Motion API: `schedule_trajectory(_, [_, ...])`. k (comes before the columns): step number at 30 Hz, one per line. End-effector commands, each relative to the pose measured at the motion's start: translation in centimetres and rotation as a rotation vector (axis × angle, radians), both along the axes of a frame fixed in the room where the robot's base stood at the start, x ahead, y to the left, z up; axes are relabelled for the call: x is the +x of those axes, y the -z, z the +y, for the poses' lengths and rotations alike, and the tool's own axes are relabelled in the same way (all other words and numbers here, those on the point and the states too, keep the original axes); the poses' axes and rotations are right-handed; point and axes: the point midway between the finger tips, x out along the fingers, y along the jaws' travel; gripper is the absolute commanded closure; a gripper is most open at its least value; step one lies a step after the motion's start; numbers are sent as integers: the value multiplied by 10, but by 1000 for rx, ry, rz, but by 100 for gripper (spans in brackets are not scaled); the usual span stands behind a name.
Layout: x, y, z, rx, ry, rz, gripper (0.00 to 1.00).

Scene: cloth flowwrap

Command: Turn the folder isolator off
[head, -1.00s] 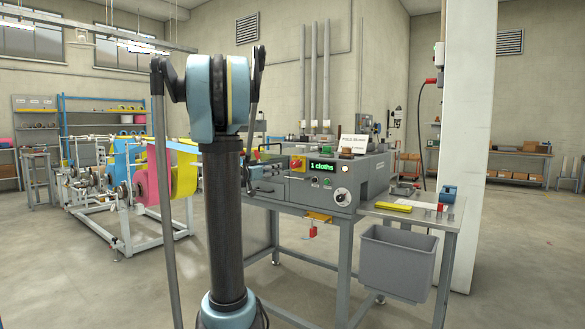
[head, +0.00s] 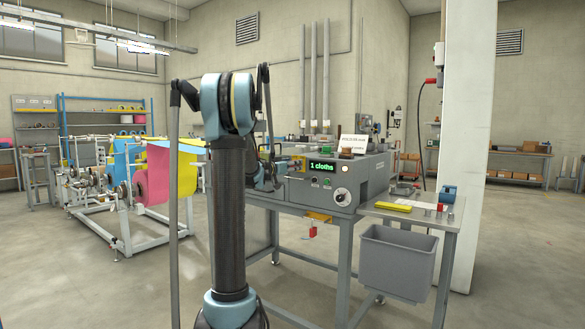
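The grey folder machine (head: 322,191) stands right of my arm, with a green "1 cloths" display (head: 322,166) on its front. Left of the display is the isolator's yellow plate (head: 299,163); its red handle, seen a second ago, is now mostly covered by my arm's end. My gripper (head: 281,171) is a small dark shape in front of or beside that plate. I cannot tell whether it touches the handle, or whether its fingers are open or shut. The handle's position cannot be read.
A white-marked dial (head: 342,196) is at the lower right of the panel. A red padlock (head: 313,231) hangs below a yellow bracket (head: 318,217). A grey bin (head: 398,263) hangs under the side table (head: 440,217). Cloth rolls (head: 153,178) stand at left.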

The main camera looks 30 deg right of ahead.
Motion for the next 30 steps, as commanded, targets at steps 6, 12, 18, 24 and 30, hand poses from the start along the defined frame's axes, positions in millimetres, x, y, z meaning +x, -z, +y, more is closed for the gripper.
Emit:
schedule_trajectory(6, [5,0,-14,0,1,0,48])
schedule_trajectory(12, [6,0,-15,0,1,0,48])
schedule_trajectory(18, [6,0,-15,0,0,0,70])
schedule_trajectory(24, [6,0,-15,0,0,0,92])
schedule_trajectory(30, [7,0,-15,-5,0,13,93])
